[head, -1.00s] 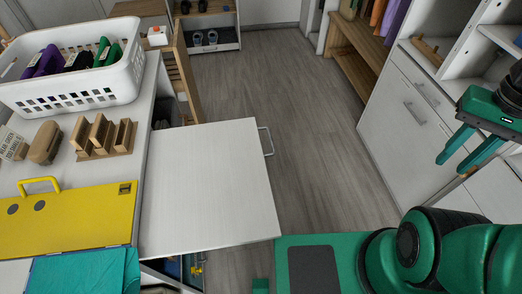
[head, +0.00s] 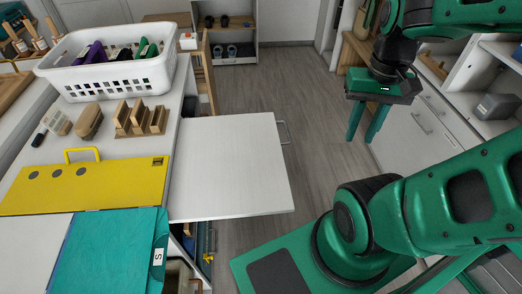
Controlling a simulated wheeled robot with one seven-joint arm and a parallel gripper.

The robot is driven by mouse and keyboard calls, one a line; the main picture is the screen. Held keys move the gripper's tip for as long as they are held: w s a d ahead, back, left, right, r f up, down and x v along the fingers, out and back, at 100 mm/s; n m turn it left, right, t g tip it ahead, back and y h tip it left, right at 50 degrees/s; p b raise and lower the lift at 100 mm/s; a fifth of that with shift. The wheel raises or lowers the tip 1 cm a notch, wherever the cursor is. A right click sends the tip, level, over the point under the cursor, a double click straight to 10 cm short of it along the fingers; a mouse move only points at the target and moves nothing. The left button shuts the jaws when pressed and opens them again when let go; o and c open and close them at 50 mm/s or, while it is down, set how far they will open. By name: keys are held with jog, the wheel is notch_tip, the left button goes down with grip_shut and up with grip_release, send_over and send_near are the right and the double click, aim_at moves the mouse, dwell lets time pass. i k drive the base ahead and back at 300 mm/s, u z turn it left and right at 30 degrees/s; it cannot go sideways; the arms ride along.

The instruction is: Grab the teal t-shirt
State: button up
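The teal t-shirt (head: 108,252) lies folded flat at the lower left of the head view. A white tag with the letter S shows at its right side, and its lower part is cut off by the picture's edge. My gripper (head: 363,138) is at the upper right, pointing down. Its two green fingers are apart with nothing between them. It is well away from the t-shirt, across the pulled-out white panel and the floor gap.
A yellow case (head: 88,187) lies just above the t-shirt. Wooden brushes (head: 89,122), a wooden slotted holder (head: 140,120) and a white basket (head: 110,75) stand beyond it. The white panel (head: 232,165) juts out to the right. Cabinets (head: 412,140) line the right side.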

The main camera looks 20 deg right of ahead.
aim_at(155, 283)
jog(key=k, duration=1.35)
jog(key=z, duration=0.1)
